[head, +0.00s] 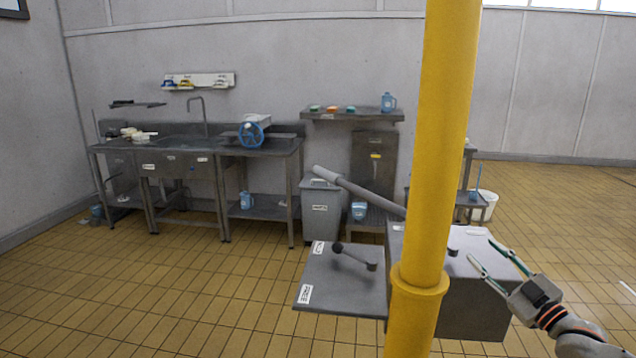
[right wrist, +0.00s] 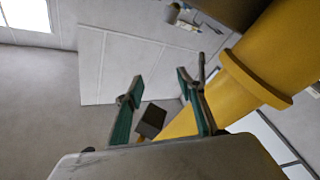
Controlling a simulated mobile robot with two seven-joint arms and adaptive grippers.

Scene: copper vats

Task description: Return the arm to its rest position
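My right gripper (head: 482,249) is at the lower right of the head view, right of the yellow post. Its two thin green-lined fingers stand apart with nothing held between them. In the right wrist view the two fingers (right wrist: 158,80) are also spread, with the yellow post (right wrist: 255,80) close behind the right finger. My right arm (head: 580,335) comes in from the lower right corner. My left arm and gripper do not show.
A yellow post (head: 445,130) stands close in front. Behind it is a grey box (head: 478,300) with a labelled plate (head: 340,290), a black-knobbed lever (head: 352,257) and a long grey handle (head: 360,192). Sinks (head: 185,150) line the wall. The tiled floor at right is mostly clear.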

